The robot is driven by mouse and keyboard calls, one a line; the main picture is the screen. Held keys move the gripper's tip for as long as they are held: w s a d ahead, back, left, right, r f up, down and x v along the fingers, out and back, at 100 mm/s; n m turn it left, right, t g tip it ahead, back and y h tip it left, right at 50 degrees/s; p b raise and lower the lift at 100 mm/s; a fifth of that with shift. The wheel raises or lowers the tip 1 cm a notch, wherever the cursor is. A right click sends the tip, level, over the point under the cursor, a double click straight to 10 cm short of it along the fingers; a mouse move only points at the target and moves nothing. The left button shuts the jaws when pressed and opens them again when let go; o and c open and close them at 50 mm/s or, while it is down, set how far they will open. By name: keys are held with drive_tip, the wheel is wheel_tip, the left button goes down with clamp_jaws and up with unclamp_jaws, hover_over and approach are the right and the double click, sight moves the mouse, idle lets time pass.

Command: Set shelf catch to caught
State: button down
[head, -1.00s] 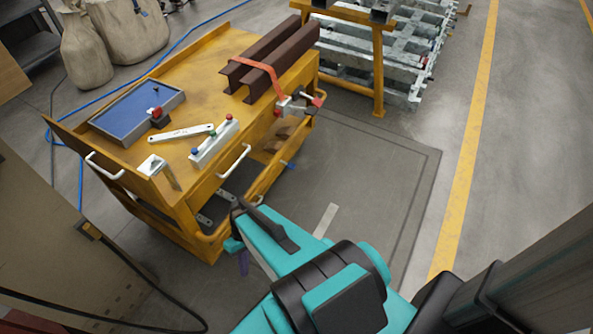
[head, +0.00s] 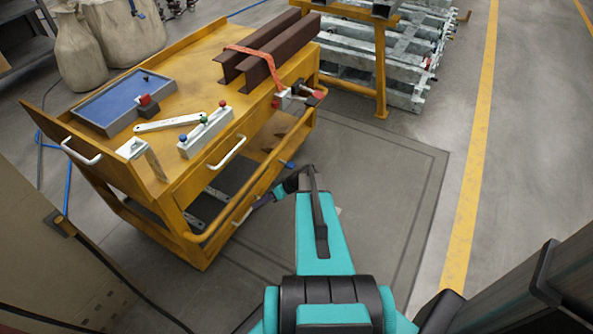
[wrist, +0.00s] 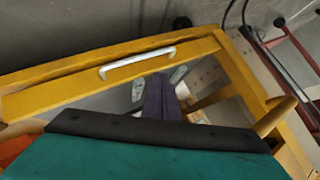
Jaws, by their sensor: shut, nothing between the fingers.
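The yellow trolley (head: 200,190) stands at left centre with an open lower shelf. A small blue-tipped piece (head: 290,164) sticks out at its near side, by the lower shelf; it may be the shelf catch, but it is too small to tell its setting. My gripper (head: 262,198) is low beside the trolley's near side, left of and below that piece and apart from it. In the wrist view my purple fingers (wrist: 161,98) are shut and empty, in front of the lower shelf area. I cannot make out the catch in the wrist view.
A white handle (head: 227,152) juts from the trolley side; it also shows in the wrist view (wrist: 138,62). On top are a blue tray (head: 118,100), a button box (head: 205,133) and brown beams (head: 265,55). A clamp (head: 298,96) overhangs the corner. Floor at right is clear.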

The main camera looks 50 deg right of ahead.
drive_tip(key=s+d+r+t+h+b, duration=0.1)
drive_tip(key=d+t+b, duration=0.1)
drive_tip(key=d, duration=0.8)
drive_tip(key=s+d+t+h+b, duration=0.2)
drive_tip(key=d+t+b, duration=0.1)
drive_tip(key=d, duration=0.7)
drive_tip(key=s+d+r+n+t+h+b, duration=0.1)
drive_tip(key=d+t+b, duration=0.1)
drive_tip(key=d, duration=0.8)
drive_tip(key=shift+s+d+r+t+b, duration=0.15)
drive_tip(key=shift+d+r+t+b, duration=0.15)
drive_tip(key=shift+r+t, duration=0.1)
drive_tip(key=shift+f, duration=0.1)
drive_tip(key=b, duration=0.2)
approach(286, 163)
drive_tip(key=w+r, duration=0.4)
drive_tip(key=shift+a+f+b, duration=0.2)
drive_tip(key=shift+f+b, duration=0.2)
drive_tip(key=shift+f, duration=0.7)
drive_tip(key=shift+a+f+b, duration=0.2)
drive_tip(key=shift+f+b, duration=0.15)
drive_tip(key=shift+f, duration=0.7)
drive_tip(key=shift+s, duration=0.1)
